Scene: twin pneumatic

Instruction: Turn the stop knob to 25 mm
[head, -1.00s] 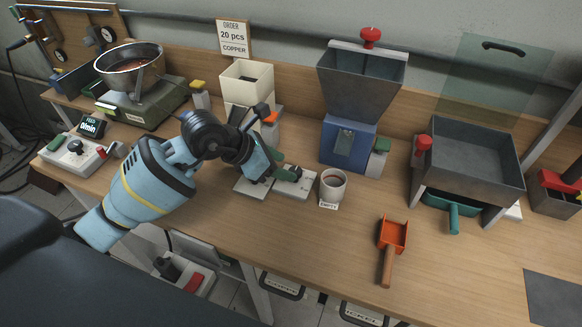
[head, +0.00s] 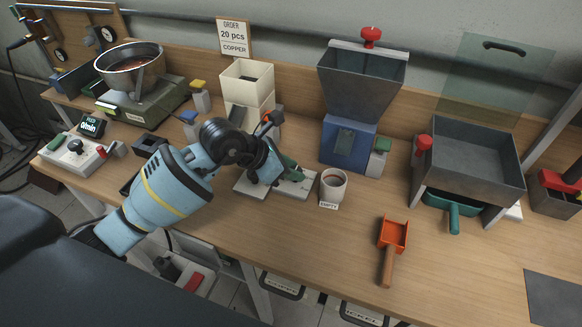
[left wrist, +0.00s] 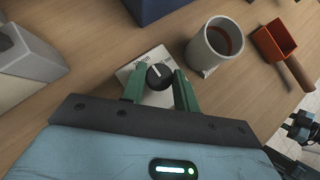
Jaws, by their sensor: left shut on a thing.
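The stop knob (left wrist: 160,75) is a small round black knob with a white pointer line, on a pale plate (left wrist: 138,72). In the left wrist view my left gripper (left wrist: 160,88) has its green fingers on either side of the knob, shut on it. The pointer line tilts toward the upper left there; the scale print around it is too small to read. In the head view the left gripper (head: 287,170) is over the pale plate (head: 297,190), and the fingers hide the knob.
An orange scoop (head: 392,236) lies further right. A pale stacked bin (head: 246,84) stands behind the left gripper.

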